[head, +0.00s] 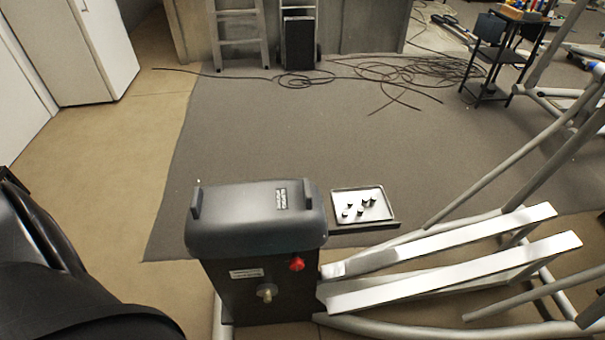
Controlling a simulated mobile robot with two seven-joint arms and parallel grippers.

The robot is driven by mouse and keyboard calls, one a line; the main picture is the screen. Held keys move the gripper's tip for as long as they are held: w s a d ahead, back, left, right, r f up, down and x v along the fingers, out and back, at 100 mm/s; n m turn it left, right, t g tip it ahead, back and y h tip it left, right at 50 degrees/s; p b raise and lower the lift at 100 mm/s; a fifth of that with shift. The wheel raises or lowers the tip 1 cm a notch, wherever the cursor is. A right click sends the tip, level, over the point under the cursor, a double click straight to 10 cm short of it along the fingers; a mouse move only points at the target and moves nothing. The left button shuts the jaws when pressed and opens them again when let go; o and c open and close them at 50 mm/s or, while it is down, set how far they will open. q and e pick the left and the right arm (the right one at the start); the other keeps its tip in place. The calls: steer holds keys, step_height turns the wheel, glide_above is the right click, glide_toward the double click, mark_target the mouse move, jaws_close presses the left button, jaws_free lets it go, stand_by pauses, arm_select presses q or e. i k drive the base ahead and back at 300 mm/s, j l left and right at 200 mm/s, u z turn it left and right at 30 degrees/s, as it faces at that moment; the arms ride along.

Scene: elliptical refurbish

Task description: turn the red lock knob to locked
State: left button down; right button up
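The red lock knob (297,264) sits on the upper right of the dark front face of the machine's housing (225,290), just under its grey rounded cover (255,222). It is small in the head view, and I cannot tell which way it is turned. A brass-coloured fitting (267,292) sticks out lower and to the left of the knob, below a pale label (246,273). Neither of my grippers shows in this view. Nothing touches the knob.
White pedal rails (450,270) and grey tubes extend right from the housing. A tray (345,193) with several small dark parts lies behind it on a grey mat (270,130). Cables (390,75), a ladder (238,35) and a black cart (490,60) stand farther back.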

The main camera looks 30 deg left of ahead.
mark_target(296, 263)
steer(key=k+j+u, duration=0.1)
steer(key=u, duration=0.3)
steer(key=k+j+u, duration=0.15)
steer(key=u, duration=0.25)
